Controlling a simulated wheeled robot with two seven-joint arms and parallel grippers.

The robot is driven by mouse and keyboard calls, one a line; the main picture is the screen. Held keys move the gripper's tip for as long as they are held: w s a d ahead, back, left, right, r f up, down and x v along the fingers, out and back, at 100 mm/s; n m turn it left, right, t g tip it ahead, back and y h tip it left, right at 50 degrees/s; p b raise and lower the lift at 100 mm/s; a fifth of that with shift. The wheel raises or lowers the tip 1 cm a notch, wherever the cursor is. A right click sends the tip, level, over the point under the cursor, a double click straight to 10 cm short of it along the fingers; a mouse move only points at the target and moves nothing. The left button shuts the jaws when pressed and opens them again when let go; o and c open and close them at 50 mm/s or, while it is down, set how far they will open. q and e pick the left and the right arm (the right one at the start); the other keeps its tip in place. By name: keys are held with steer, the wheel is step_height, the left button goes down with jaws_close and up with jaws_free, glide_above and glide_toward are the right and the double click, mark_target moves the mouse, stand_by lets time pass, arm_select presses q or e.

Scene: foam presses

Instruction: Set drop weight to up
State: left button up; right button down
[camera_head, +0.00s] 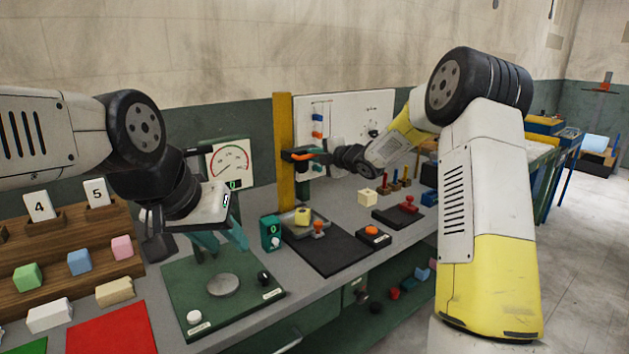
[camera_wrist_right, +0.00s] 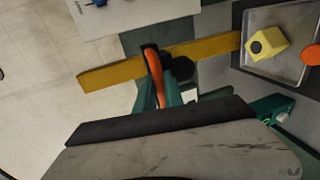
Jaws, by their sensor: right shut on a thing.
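A black block with an orange bar (camera_head: 304,156), which I take as the drop weight, sits partway up the tall yellow post (camera_head: 285,140). In the right wrist view the orange bar (camera_wrist_right: 155,78) lies between the teal fingers of my right gripper (camera_wrist_right: 158,92). The gripper appears shut on the bar, beside the post. In the head view my right gripper (camera_head: 318,159) reaches the bar from the right, partly hidden by its wrist. My left gripper (camera_head: 222,240) hangs open and empty, with teal fingers apart above a green press base (camera_head: 185,275).
A dark mat (camera_head: 335,255) and a grey tray (camera_head: 290,222) with a yellow block (camera_head: 302,217) lie below the post. A white board (camera_head: 365,110) stands behind. Wooden steps with foam blocks are at left.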

step_height(320, 180, up, 9)
steer(key=shift+w+f, duration=0.1)
steer(key=shift+f, duration=0.05)
steer(key=c, duration=1.5)
jaws_free()
steer(key=shift+o, duration=0.2)
steer(key=shift+f, duration=0.2)
steer(key=v, duration=0.7)
steer(key=shift+s+d, duration=0.25)
steer(key=shift+s, duration=0.1)
steer(key=shift+r, duration=0.1)
